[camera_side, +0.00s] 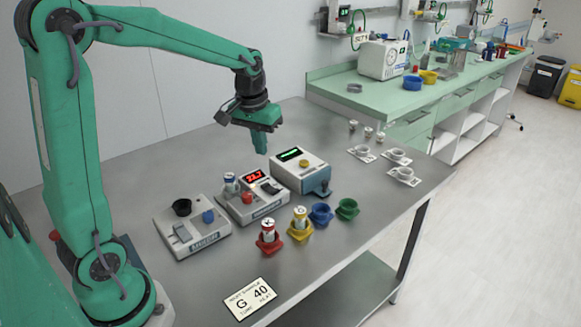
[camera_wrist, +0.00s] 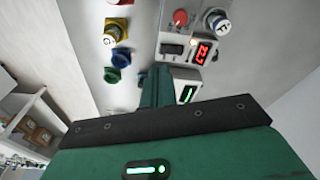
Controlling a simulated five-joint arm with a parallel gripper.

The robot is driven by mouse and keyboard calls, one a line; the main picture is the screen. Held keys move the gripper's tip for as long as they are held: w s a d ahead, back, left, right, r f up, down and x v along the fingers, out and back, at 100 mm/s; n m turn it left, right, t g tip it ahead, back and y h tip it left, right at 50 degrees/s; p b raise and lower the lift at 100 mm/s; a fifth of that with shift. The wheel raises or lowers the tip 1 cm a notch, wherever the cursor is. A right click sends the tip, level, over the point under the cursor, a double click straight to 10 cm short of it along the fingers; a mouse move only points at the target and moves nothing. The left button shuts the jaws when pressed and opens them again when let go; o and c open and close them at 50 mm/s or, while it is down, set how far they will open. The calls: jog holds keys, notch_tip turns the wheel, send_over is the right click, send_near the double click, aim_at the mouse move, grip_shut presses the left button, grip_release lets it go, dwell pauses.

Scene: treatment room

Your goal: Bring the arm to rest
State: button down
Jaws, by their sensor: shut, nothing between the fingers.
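My gripper (camera_side: 260,146) hangs from my green arm above the steel table, pointing down, with its fingers shut and nothing in them. It is in the air behind the row of devices, apart from everything. In the wrist view its fingers (camera_wrist: 155,82) show as a narrow green shape beside the device with the green display. My arm is raised and bent, reaching out over the table.
Below stand a device with a black socket (camera_side: 196,228), one with a red display (camera_side: 243,207) holding a tube, and one with a green display (camera_side: 300,172). Red (camera_side: 268,247), yellow (camera_side: 299,233), blue (camera_side: 321,213) and green (camera_side: 347,208) holders stand in front; red and yellow hold tubes. A card (camera_side: 250,298) lies nearer.

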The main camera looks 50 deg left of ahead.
jog(key=s+d+r+m+t, duration=0.2)
jog(key=s+d, duration=0.2)
jog(key=s, duration=0.5)
jog(key=s+d+r+m+t, duration=0.2)
jog(key=s+d, duration=0.3)
jog(key=s, duration=0.3)
jog(key=shift+s+r, duration=0.35)
jog(key=shift+r, duration=0.05)
